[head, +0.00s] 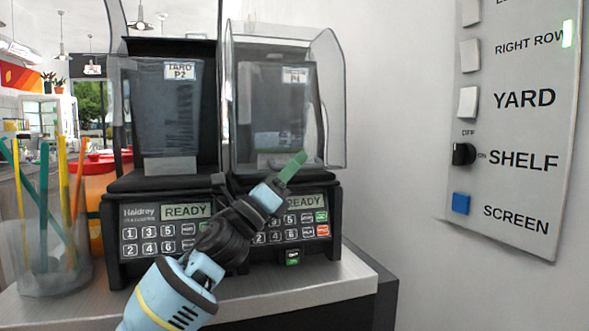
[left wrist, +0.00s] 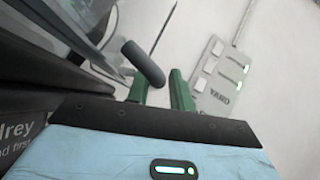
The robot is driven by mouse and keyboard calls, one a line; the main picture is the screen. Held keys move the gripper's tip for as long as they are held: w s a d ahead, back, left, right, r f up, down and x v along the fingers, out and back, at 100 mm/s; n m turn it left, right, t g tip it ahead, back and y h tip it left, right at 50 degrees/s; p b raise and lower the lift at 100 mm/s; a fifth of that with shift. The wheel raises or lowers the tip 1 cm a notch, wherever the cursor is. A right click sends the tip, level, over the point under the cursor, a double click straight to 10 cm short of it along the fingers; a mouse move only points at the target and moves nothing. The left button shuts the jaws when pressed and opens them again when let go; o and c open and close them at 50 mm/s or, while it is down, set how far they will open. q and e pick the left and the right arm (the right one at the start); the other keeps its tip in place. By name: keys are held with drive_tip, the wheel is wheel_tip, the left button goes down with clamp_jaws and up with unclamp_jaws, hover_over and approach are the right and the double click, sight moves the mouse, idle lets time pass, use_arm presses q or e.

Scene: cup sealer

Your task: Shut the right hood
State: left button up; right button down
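The right hood (head: 333,100) is a clear curved cover on the right machine. It appears to be down around the jar labelled P4 (head: 272,110), its lower edge near the base; I cannot tell if it is fully seated. My left gripper (head: 292,165) is in front of this hood's lower part, green fingertips pointing up and right. In the left wrist view the two green fingers (left wrist: 160,90) are apart with nothing clearly held between them. A dark grey rounded bar (left wrist: 143,63) shows just beyond the fingertips. My right gripper is in neither view.
The left machine has its own clear hood (head: 221,85) reaching past the top of the picture, and a jar labelled P2 (head: 168,105). A cup of straws (head: 45,220) stands at left. A wall switch panel (head: 515,120) is at right. Bare counter (head: 350,275) shows at front right.

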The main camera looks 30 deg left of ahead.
use_arm(q)
drive_tip(key=shift+d+f, duration=0.15)
drive_tip(key=shift+d, duration=0.05)
drive_tip(key=shift+s, duration=0.1)
drive_tip(key=b+v, duration=0.1)
drive_tip(key=v, duration=0.6)
drive_tip(key=shift+s+a+f+b, duration=0.15)
drive_tip(key=shift+s+a+b, duration=0.1)
drive_tip(key=shift+s+b, duration=0.05)
idle(0.6)
